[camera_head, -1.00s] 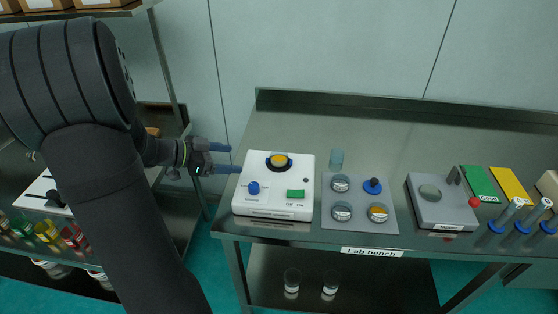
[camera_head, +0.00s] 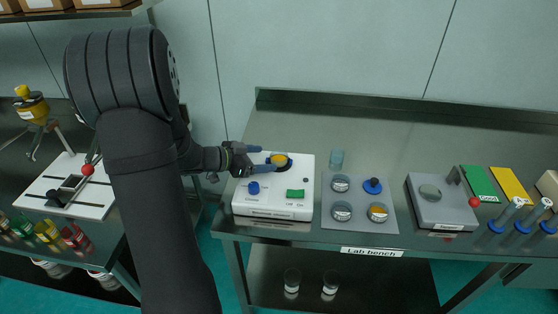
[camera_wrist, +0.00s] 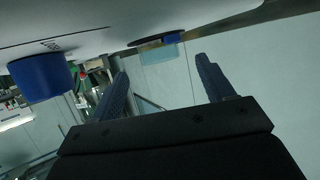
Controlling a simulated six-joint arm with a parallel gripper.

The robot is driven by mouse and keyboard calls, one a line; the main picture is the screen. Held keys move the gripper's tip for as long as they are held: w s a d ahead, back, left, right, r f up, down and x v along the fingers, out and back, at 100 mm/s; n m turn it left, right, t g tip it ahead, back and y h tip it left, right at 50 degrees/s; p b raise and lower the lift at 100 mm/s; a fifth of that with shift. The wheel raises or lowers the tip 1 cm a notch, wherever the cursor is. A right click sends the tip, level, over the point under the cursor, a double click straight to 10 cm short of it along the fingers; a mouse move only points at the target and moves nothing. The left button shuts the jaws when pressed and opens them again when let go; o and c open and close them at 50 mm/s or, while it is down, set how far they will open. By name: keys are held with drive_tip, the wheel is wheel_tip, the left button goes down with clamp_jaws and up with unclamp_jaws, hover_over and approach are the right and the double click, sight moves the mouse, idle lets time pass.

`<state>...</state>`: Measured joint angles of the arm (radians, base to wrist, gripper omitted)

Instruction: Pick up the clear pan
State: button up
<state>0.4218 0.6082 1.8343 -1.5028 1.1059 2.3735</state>
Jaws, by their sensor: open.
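My gripper (camera_head: 267,158) is open, its two blue fingers pointing right at the left side of the yellow-topped seat of the white sieve shaker (camera_head: 243,209). In the wrist view the open fingers (camera_wrist: 164,78) have nothing between their tips. A translucent piece under a blue rim (camera_wrist: 165,52) shows beyond them; I cannot tell which object it is. Clear round pieces lie on the grey mat, one at the back (camera_head: 341,184) and one at the front (camera_head: 341,212). A small clear cup (camera_head: 336,159) stands behind the mat. I cannot tell which of these is the clear pan.
The shaker has a blue knob (camera_head: 253,188) and a green switch (camera_head: 295,193). The mat also holds a blue-knobbed lid (camera_head: 372,186) and a yellow-filled round piece (camera_head: 378,212). A grey device (camera_head: 432,212) stands to the right. The back of the bench is clear.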

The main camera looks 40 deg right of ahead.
sight(271, 159)
drive_tip(key=x, duration=0.5)
drive_tip(key=shift+f, duration=0.1)
drive_tip(key=c, duration=1)
drive_tip(key=shift+c, duration=0.2)
